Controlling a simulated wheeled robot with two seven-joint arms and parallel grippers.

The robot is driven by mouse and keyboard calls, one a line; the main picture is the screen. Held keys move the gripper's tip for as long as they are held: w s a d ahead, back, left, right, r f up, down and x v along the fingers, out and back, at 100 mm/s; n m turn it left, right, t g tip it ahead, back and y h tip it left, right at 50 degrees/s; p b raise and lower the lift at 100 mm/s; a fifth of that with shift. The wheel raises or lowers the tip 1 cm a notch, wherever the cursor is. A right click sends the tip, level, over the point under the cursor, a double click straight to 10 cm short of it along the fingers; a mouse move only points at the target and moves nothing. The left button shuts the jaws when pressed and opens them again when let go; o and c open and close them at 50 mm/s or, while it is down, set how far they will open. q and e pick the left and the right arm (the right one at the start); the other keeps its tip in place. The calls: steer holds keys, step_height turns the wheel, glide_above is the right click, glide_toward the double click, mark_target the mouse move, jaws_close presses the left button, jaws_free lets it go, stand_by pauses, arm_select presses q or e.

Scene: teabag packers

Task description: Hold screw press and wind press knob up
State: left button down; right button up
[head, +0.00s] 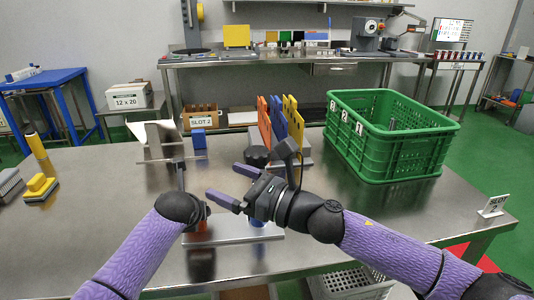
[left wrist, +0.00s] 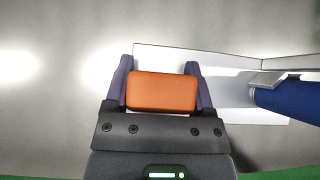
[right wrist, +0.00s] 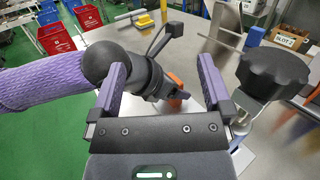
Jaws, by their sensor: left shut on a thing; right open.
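The screw press has a black lobed knob (head: 257,155) and a flat pale base plate (head: 232,231) on the steel table. In the right wrist view the knob (right wrist: 278,72) sits on a metal screw, right of my right gripper (right wrist: 160,64). My right gripper (head: 233,184) is open and empty, its fingers apart and left of the knob in the head view. My left gripper (left wrist: 159,66) is shut on an orange block (left wrist: 162,92), one finger at each end. The base plate and a blue round part (left wrist: 292,101) lie beyond it. My arms hide much of the press.
A green crate (head: 395,160) stands at the right. Orange, blue and yellow upright panels (head: 279,124) stand behind the knob. A metal fixture (head: 160,140) stands left of it. The table's front left is clear.

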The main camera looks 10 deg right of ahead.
steer(key=s+a+r+m+t+h, duration=0.1)
steer(key=a+m+t+h, duration=0.1)
steer(key=t, duration=0.1)
steer(key=m+t+h, duration=0.4)
steer(key=m+h, duration=0.5)
steer(key=h, duration=0.4)
glide_toward(261, 159)
steer(key=w, duration=1.2)
steer(key=shift+w+a+r, duration=0.15)
steer(key=shift+w+a, duration=0.05)
steer(key=shift+w, duration=0.05)
steer(key=c, duration=1.2)
steer(key=shift+o, duration=0.2)
steer(key=shift+n+y, duration=0.3)
steer(key=shift+y, duration=0.2)
